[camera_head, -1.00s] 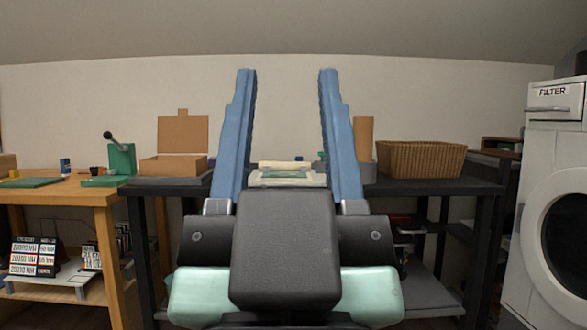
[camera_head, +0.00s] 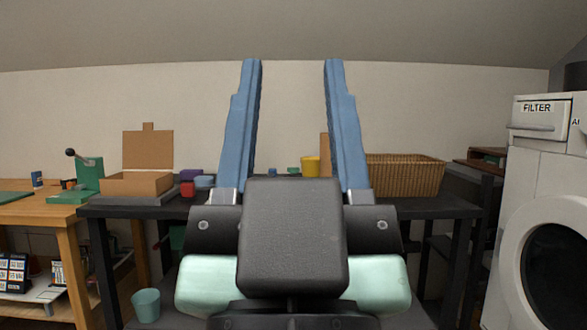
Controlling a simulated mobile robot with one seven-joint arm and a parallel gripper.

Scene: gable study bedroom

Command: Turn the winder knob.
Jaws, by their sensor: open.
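My gripper (camera_head: 292,62) fills the middle of the head view. I cannot make out a winder knob for certain. A green stand (camera_head: 88,176) at the left has a lever with a black ball end (camera_head: 70,152); it is far from my fingers, and I cannot tell whether it is the winder.
The dark table (camera_head: 420,207) bears an open cardboard box (camera_head: 135,183), a yellow cup (camera_head: 311,166), a red block (camera_head: 187,189) and a wicker basket (camera_head: 405,172). A wooden bench (camera_head: 62,222) stands left, a white front-loading machine (camera_head: 522,170) right. A teal bin (camera_head: 146,305) is low at left.

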